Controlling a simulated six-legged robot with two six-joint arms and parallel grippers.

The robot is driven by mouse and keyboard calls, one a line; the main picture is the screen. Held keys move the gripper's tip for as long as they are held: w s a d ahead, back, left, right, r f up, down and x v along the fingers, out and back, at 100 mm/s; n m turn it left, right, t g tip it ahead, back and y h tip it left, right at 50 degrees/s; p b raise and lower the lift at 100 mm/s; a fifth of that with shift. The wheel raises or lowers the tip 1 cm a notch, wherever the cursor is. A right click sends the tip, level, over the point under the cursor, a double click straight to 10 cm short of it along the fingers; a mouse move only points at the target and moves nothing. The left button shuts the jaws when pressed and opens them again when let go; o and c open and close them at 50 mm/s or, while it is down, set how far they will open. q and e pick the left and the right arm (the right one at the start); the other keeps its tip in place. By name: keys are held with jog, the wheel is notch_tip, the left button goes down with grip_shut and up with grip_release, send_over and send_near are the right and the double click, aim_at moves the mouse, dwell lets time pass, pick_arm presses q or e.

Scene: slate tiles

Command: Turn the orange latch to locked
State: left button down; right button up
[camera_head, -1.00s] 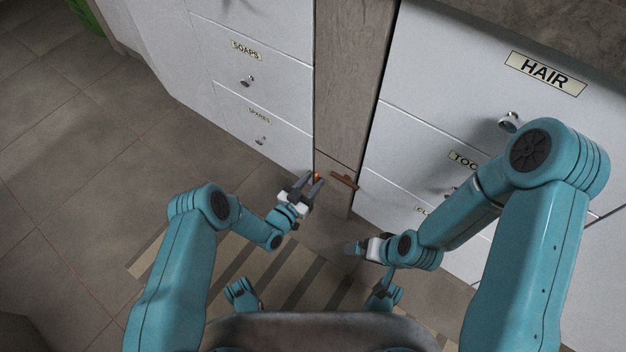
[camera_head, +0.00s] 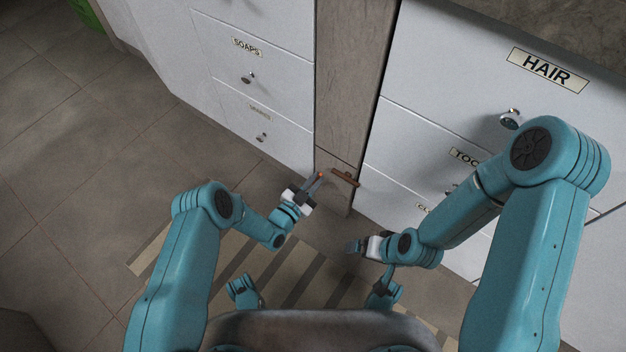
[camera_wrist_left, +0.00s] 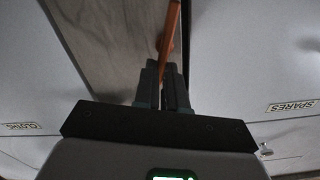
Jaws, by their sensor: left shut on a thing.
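The orange latch (camera_head: 321,174) is a small orange piece low on the wooden panel between the drawer banks. In the left wrist view it is a thin orange bar (camera_wrist_left: 173,28) running up from between my fingertips. My left gripper (camera_head: 316,180) is shut on it; the fingers also show in the left wrist view (camera_wrist_left: 162,72), close together. The fingers hide the latch's lower part. I cannot read any lock marking. My right gripper (camera_head: 350,246) hangs lower right, away from the latch; its finger gap is not clear.
A brown bar (camera_head: 345,178) is on the wooden panel (camera_head: 346,100), just right of the latch. White drawers with round knobs stand on both sides, including a drawer labelled SOAPS (camera_head: 247,47) and one labelled HAIR (camera_head: 547,70). Striped mat (camera_head: 225,270) and tiled floor lie below.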

pick_arm(q)
jog(key=shift+s+d+f+m, duration=0.25)
jog(key=shift+f+m, duration=0.2)
jog(key=shift+m, duration=1.9)
jog(key=shift+s+d+f+m, duration=0.2)
jog(key=shift+f+m, duration=0.2)
jog(key=shift+m, duration=2)
jog(key=shift+s+d+f+m, duration=0.2)
jog(key=shift+f+m, duration=0.25)
jog(key=shift+m, duration=1.9)
jog(key=c, duration=1.2)
grip_release()
